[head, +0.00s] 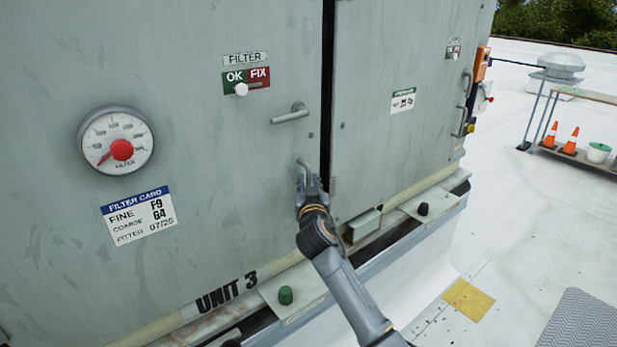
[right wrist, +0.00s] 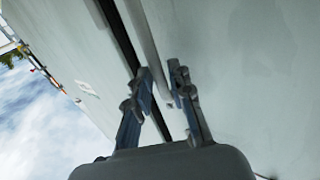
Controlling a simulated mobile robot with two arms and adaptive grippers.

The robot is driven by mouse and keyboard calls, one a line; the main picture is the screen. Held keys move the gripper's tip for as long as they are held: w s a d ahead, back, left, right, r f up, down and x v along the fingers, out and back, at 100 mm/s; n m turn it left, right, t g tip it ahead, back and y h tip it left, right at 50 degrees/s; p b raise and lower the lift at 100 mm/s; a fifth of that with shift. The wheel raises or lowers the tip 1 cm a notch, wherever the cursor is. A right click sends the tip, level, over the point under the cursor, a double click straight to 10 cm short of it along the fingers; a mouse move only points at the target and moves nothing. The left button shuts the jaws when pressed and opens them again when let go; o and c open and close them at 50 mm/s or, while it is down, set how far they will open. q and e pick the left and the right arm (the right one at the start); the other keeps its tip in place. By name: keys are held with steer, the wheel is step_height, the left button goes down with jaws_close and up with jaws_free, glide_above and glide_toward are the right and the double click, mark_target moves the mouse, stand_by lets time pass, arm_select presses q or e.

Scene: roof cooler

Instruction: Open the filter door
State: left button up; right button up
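The filter door (head: 230,180) is the large grey panel on the left in the head view. Its right edge meets a dark vertical gap, and it looks closed. A lever handle (head: 290,113) sticks out near that edge, pointing left. Below it is a bent grey pull handle (head: 303,164). My right gripper (head: 308,182) is at this lower handle and hides its lower part. In the right wrist view the fingers (right wrist: 162,82) stand a small distance apart, by the door edge. Whether they press on the handle is unclear. My left gripper is not in view.
An OK/FIX sign (head: 246,79) with a white knob and a round gauge (head: 116,140) are on the door. The neighbouring panel (head: 400,50) has its own handles. White roof lies open at right, with cones (head: 571,141) farther off.

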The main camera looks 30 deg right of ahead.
steer(key=shift+x, duration=0.8)
jaws_close()
steer(key=shift+s+f, duration=0.1)
steer(key=shift+f, duration=0.05)
